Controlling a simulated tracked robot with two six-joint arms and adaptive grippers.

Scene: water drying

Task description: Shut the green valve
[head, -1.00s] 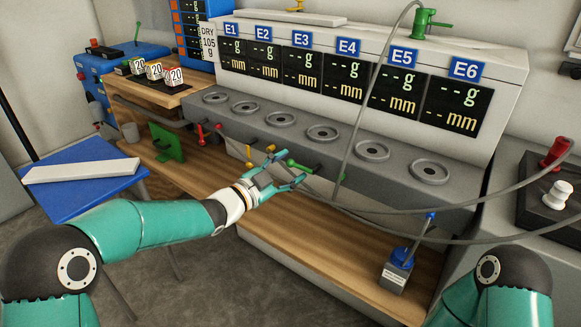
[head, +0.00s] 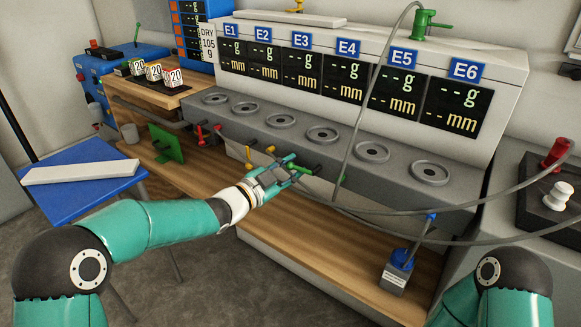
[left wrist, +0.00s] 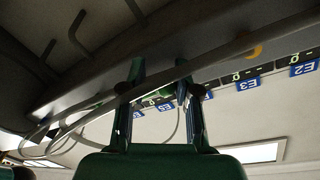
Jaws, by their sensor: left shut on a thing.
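The green valve (head: 303,169) sits under the front of the grey bench, below the row of round plates. Its handle is partly hidden by my left gripper (head: 286,170), whose fingers are around it. In the left wrist view, a green part of the valve (left wrist: 155,92) shows between the two fingers of the left gripper (left wrist: 160,82). The fingers are shut on the valve. My right gripper is out of the head view; only part of that arm shows at the lower right.
A yellow valve (head: 249,155) and a red valve (head: 200,132) are to the left on the same bench front. A grey hose (head: 350,130) hangs down just right of the gripper. A blue-handled tool (head: 397,268) stands on the wooden shelf (head: 340,260).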

